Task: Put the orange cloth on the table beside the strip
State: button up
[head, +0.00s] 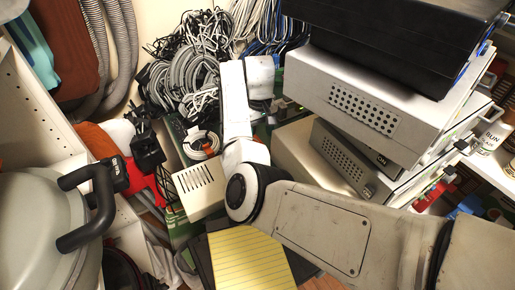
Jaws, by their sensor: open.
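An orange patch (96,140), possibly the orange cloth, shows at the left among clutter, partly hidden by a black handle. A red-orange piece (150,182) lies just right of it; I cannot tell if they are one thing. No strip can be clearly made out. The table is mostly hidden by equipment and my arm. My arm crosses from the lower right to the middle, then rises toward the cables. Its end turns away behind the white links, and I cannot see my gripper's fingers.
A yellow lined pad (250,258) lies at the bottom middle. A slotted beige box (199,189) sits left of my arm. Stacked grey equipment (362,112) fills the right. Coiled cables (185,75) crowd the back. A grey canister (38,230) and perforated white cabinet (35,110) stand left.

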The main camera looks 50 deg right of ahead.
jog(key=shift+s+a+f, duration=0.1)
jog(key=shift+s+f, duration=0.05)
jog(key=shift+f, duration=1.25)
jog(key=shift+s+a+f, duration=0.1)
jog(key=shift+f, duration=1.25)
jog(key=shift+c, duration=0.2)
jog(key=c, duration=0.8)
jog(key=shift+r, duration=0.1)
jog(key=shift+c, duration=0.3)
jog(key=shift+r, duration=0.1)
notch_tip(320, 180, up, 12)
jog(key=w+a+b, duration=0.2)
jog(key=w+a, duration=0.8)
jog(key=w, duration=0.4)
jog(key=shift+w+b, duration=0.4)
